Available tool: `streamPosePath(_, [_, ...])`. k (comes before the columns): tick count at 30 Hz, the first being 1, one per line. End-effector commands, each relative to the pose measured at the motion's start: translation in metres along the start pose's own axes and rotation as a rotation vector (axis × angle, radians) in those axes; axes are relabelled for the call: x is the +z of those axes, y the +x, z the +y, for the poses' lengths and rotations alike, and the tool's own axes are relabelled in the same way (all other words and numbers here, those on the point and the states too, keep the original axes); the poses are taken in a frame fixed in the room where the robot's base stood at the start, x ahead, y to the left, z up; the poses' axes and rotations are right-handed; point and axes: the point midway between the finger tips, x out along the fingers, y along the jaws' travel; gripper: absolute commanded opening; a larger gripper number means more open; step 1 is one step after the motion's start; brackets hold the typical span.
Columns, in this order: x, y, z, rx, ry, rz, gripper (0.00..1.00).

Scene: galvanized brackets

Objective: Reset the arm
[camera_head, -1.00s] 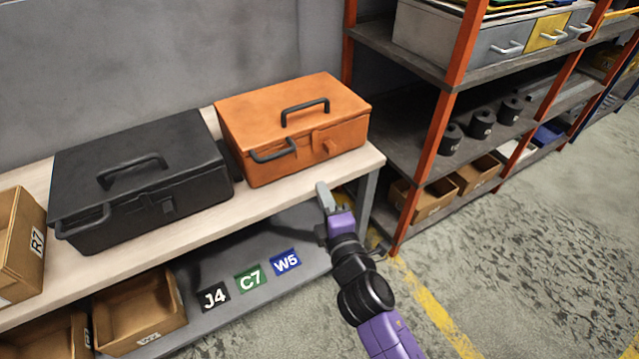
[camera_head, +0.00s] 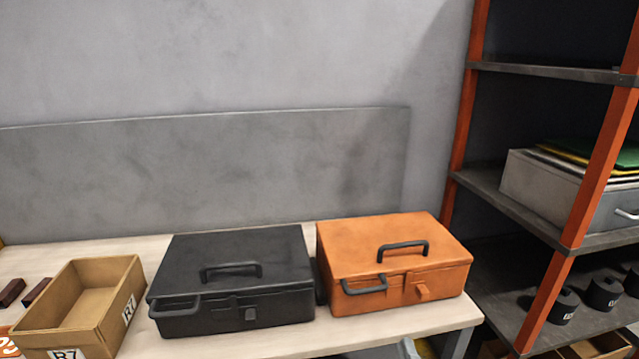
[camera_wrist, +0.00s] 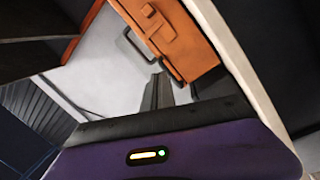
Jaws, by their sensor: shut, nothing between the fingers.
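My gripper (camera_wrist: 160,82) shows in the wrist view as two dark fingers close together above a purple wrist housing. It is shut and empty. In the head view most of the arm is out of frame; a small grey piece at the bottom edge may be the gripper's tip. An orange toolbox (camera_head: 385,250) stands closed on the bench, and it also shows at the top of the wrist view (camera_wrist: 180,45), beyond the fingers. My fingers appear apart from it, though the gap is hard to judge.
A closed black toolbox (camera_head: 240,262) stands left of the orange one on the pale bench (camera_head: 370,345). An open cardboard bin (camera_head: 125,305) is farther left. A shelf rack with orange posts (camera_head: 585,160) stands at the right. A grey wall is behind.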

Motion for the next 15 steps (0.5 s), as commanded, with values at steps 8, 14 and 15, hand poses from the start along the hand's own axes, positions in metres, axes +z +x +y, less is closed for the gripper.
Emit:
streamPosePath(8, [-0.002,-0.098,0.004,-0.038,0.393,0.022,0.0])
streamPosePath(14, [-0.003,-0.176,0.016,-0.067,0.667,-0.009,0.0])
streamPosePath(15, [-0.003,-0.191,0.02,-0.072,0.714,-0.02,0.0])
